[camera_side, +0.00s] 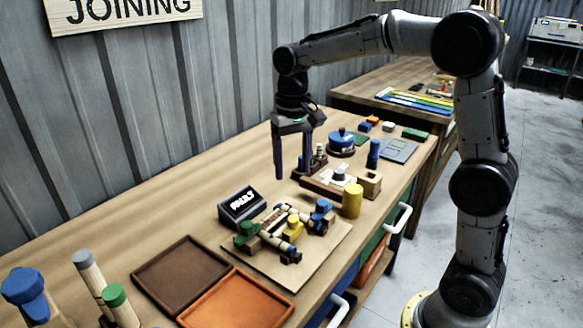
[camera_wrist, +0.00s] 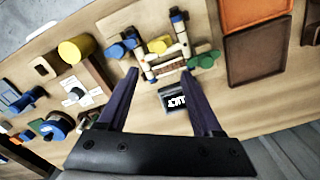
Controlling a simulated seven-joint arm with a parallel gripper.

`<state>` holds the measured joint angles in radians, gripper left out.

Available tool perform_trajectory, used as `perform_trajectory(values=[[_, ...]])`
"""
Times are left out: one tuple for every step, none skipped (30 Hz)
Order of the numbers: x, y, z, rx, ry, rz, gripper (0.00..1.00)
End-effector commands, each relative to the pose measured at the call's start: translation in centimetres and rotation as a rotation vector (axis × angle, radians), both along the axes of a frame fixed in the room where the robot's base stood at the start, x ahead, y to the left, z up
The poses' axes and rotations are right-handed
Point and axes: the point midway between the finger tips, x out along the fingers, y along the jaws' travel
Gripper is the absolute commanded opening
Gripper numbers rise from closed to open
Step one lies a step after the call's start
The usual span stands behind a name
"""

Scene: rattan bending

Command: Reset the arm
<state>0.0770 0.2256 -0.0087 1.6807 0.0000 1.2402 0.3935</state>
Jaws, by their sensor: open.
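My gripper (camera_side: 292,158) hangs from my arm above the wooden bench, fingers pointing down, open and empty. Nothing is held.
Brown (camera_side: 180,272) and orange (camera_side: 237,303) trays lie at the near left. A yellow cylinder (camera_side: 352,200), a wooden block (camera_side: 370,184), blue pieces (camera_side: 341,138) and a grey plate (camera_side: 399,150) stand farther right. A corrugated wall (camera_side: 200,110) runs behind the bench.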

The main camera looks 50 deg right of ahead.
Motion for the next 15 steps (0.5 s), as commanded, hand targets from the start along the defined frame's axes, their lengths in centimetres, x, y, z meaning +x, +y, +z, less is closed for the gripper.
perform_trajectory(values=[[0.0,0.1,0.3,-0.001,-0.008,0.002,0.67],[-0.1,0.1,0.7,-0.001,-0.017,0.003,0.67],[-0.3,0.2,1.4,-0.002,-0.036,0.005,0.67],[-0.5,0.3,2.1,-0.004,-0.052,0.007,0.67],[-0.9,0.4,2.8,-0.005,-0.069,0.009,0.67],[-1.7,0.6,3.7,-0.006,-0.09,0.013,0.67],[-2.4,0.8,4.4,-0.008,-0.106,0.016,0.67],[-3.3,0.9,5.0,-0.009,-0.122,0.019,0.67],[-4.5,1.2,5.7,-0.01,-0.147,0.026,0.67],[-5.5,1.3,6.2,-0.012,-0.166,0.034,0.67],[-6.5,1.5,6.6,-0.013,-0.185,0.043,0.67],[-7.8,1.7,7.0,-0.015,-0.208,0.057,0.67],[-8.8,1.8,7.3,-0.017,-0.226,0.069,0.67],[-9.8,1.9,7.5,-0.019,-0.245,0.081,0.67],[-11.1,2.1,7.5,-0.022,-0.267,0.099,0.67]])
